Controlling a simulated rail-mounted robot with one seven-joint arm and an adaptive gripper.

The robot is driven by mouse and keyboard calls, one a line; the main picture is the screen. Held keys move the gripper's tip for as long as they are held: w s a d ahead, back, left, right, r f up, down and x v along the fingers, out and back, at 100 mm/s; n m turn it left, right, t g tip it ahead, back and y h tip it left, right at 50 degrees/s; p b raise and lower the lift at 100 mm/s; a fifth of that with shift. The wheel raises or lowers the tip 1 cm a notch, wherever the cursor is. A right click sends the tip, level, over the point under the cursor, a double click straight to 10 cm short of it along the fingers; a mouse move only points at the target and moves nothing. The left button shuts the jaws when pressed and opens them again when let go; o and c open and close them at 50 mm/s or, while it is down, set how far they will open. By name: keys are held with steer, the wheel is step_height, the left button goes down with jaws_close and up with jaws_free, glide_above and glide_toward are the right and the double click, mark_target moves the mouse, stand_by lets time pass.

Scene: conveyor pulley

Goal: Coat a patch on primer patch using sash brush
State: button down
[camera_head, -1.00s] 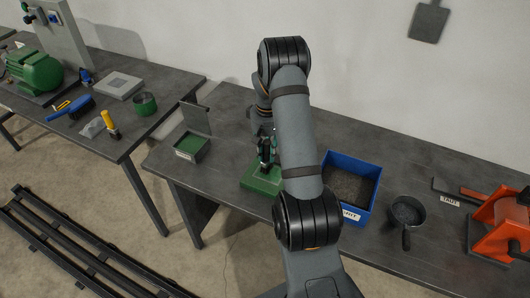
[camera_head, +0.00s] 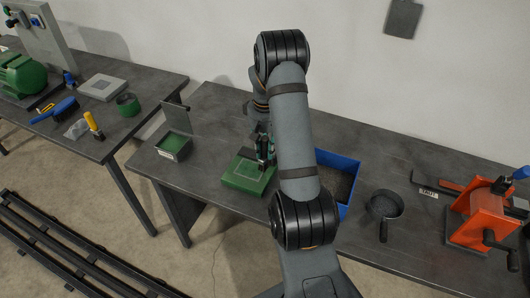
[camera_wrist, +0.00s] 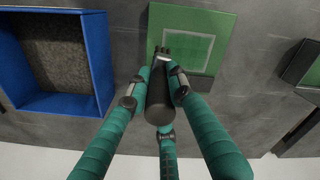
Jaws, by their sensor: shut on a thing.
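The primer patch is a green block (camera_head: 240,184) on the bench, with a pale outlined rectangle on its top. It also shows at the top of the wrist view (camera_wrist: 225,30). My gripper (camera_head: 263,158) is over its right part. In the wrist view, my gripper (camera_wrist: 160,86) has its teal fingers shut around the dark handle of the sash brush (camera_wrist: 158,108). The brush has a light band and dark bristles, which overlap the lower left of the outlined rectangle. I cannot tell whether the bristles touch the surface. My arm hides part of the bench.
A tray with green contents (camera_head: 174,145) stands left of the block. A blue bin of dark grit (camera_head: 345,160) is on the right, partly behind my arm. Farther right are a dark pan (camera_head: 384,206) and an orange machine (camera_head: 478,215). Bare bench lies behind the block.

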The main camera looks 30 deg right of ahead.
mark_target(264, 138)
steer(key=shift+w+a+r+p, duration=0.15)
steer(key=shift+r+p, duration=0.4)
steer(key=shift+r, duration=0.4)
steer(key=shift+r+p, duration=1.25)
steer(key=shift+r, duration=0.5)
